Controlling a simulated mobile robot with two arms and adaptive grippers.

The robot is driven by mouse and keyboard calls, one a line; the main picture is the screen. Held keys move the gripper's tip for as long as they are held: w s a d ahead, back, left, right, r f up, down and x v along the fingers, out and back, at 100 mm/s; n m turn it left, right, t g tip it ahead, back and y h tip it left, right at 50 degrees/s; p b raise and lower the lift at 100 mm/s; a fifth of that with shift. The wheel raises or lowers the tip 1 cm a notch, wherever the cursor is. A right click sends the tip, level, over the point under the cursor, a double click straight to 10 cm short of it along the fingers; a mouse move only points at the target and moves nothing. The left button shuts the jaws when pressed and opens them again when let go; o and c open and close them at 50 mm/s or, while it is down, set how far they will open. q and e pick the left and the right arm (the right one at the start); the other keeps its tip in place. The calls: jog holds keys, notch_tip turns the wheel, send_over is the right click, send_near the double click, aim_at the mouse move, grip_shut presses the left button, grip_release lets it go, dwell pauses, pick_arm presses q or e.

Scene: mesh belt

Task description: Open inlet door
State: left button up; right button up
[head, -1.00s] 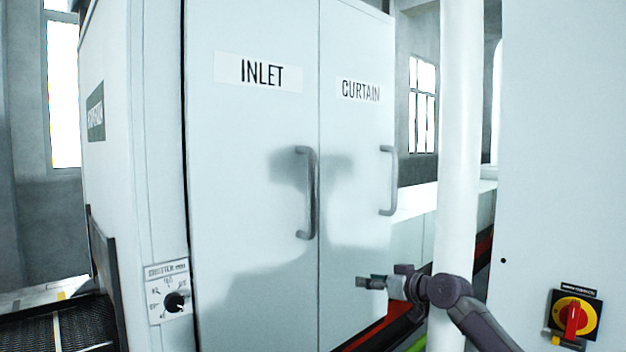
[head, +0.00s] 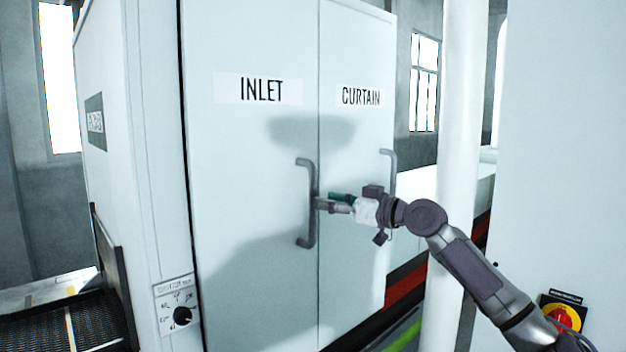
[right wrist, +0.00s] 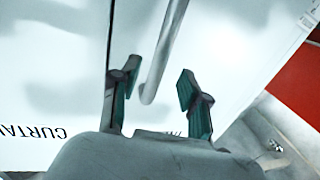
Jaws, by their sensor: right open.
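The inlet door (head: 245,160) is a pale panel labelled INLET, shut flush beside the curtain door (head: 350,250). Its grey bar handle (head: 306,230) stands upright near the seam between the doors. My right gripper (head: 322,202) reaches in from the right, with its fingertips level with the middle of this handle and right by it. In the right wrist view the gripper (right wrist: 157,95) is open, and a grey bar handle (right wrist: 162,55) shows between its spread fingers. I cannot tell whether a finger touches it. My left gripper is not in view.
A white post (head: 461,130) stands close to my right arm. A rotary knob panel (head: 177,306) is at lower left, and a red-yellow switch (head: 563,318) at lower right.

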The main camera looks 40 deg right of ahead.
jog(key=p+x, duration=0.2)
jog(key=x, duration=0.2)
jog(key=shift+w+r, duration=0.1)
jog(key=shift+w, duration=0.1)
jog(key=shift+w+a, duration=0.1)
jog(key=shift+w, duration=0.3)
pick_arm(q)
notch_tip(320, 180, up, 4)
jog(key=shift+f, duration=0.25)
pick_arm(e)
grip_shut()
